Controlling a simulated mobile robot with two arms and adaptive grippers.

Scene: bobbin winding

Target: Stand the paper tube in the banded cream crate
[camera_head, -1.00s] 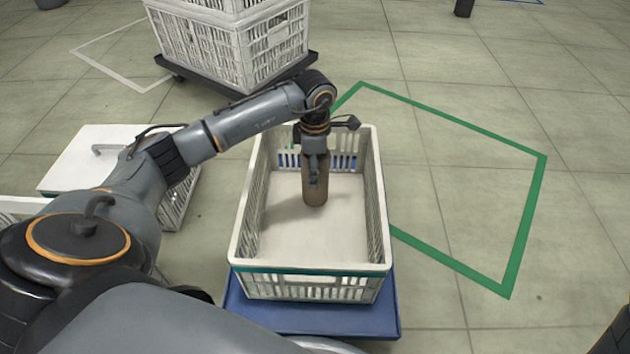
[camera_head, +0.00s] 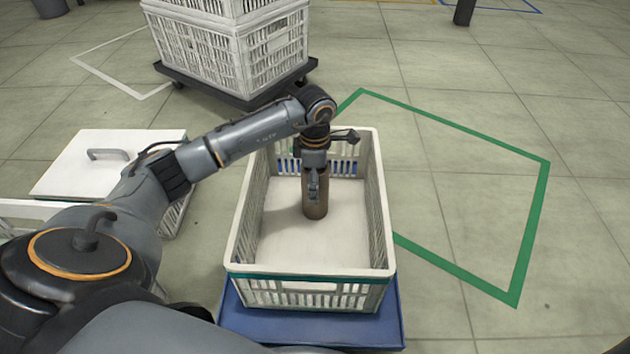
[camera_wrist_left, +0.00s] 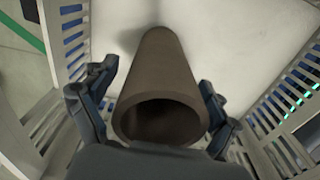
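The brown paper tube (camera_head: 315,204) stands upright inside the cream crate with a teal band (camera_head: 310,275), toward its far end. Its lower end appears to rest on the crate floor. My left gripper (camera_head: 314,183) is over the tube's upper end, pointing down. In the left wrist view the tube (camera_wrist_left: 165,75) shows its hollow end, between the two fingers of my left gripper (camera_wrist_left: 158,98). The fingers are spread, with a narrow gap visible beside the tube. My right gripper is not in view.
The crate sits on a blue base (camera_head: 310,328). A white lidded box (camera_head: 105,165) stands to the left. Stacked white crates (camera_head: 235,55) stand on a dark dolly behind. Green floor tape (camera_head: 530,230) outlines clear floor to the right.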

